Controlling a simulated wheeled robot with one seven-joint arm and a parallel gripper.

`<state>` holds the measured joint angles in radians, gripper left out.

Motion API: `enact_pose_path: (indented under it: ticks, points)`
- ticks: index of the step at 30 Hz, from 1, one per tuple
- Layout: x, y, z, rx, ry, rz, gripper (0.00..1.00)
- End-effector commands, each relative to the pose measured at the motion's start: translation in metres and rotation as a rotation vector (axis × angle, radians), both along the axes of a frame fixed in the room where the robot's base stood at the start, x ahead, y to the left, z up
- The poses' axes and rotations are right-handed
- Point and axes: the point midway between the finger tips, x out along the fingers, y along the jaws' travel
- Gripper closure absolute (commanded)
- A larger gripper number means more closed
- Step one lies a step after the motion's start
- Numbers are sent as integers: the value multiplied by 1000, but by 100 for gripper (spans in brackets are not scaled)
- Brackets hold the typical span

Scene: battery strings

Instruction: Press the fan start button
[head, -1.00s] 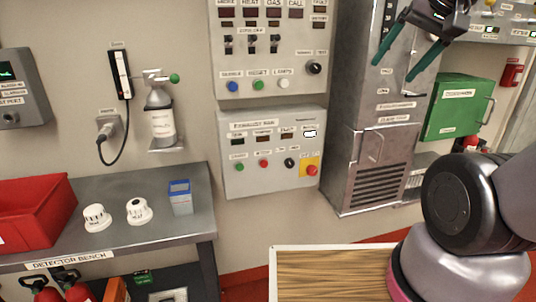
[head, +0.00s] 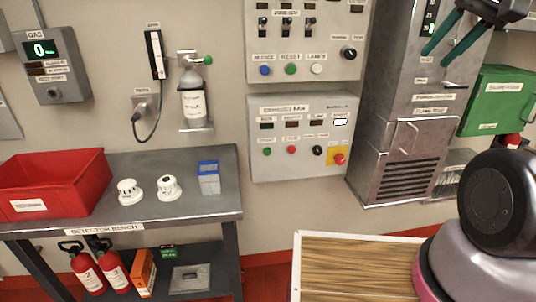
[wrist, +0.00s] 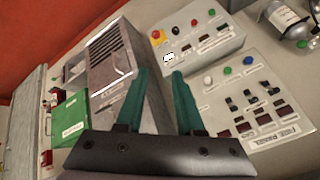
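The fan panel (head: 303,135), a grey wall box whose label seems to read exhaust fan, hangs at the centre of the head view. Its lower row holds a green button (head: 267,152) at the left, a red button (head: 291,150), a black knob (head: 317,150) and a red stop button on a yellow plate (head: 339,158). The button labels are too small to read. In the wrist view the panel is upside down, with the green button (wrist: 211,12) at the top. My gripper (head: 437,57) has two green fingers, apart and empty, in front of the metal cabinet, clear of the panel.
A larger panel (head: 345,73) with a blue, a green and a white button hangs above. The detector bench (head: 95,190) with a red bin (head: 72,170) stands left. A wood-topped table (head: 350,265) lies below right. A metal cabinet (head: 425,130) stands right.

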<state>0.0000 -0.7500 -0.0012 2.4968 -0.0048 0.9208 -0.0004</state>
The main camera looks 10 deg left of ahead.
Motion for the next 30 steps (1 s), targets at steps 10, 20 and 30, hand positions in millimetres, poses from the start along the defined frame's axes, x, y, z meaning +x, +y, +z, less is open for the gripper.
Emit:
enact_pose_path:
  ticks: [10, 20, 30]
  points:
    - [0, 0, 0, 0, 0, 0, 100]
    - [0, 0, 0, 0, 0, 0, 100]
    - [0, 0, 0, 0, 0, 0, 100]
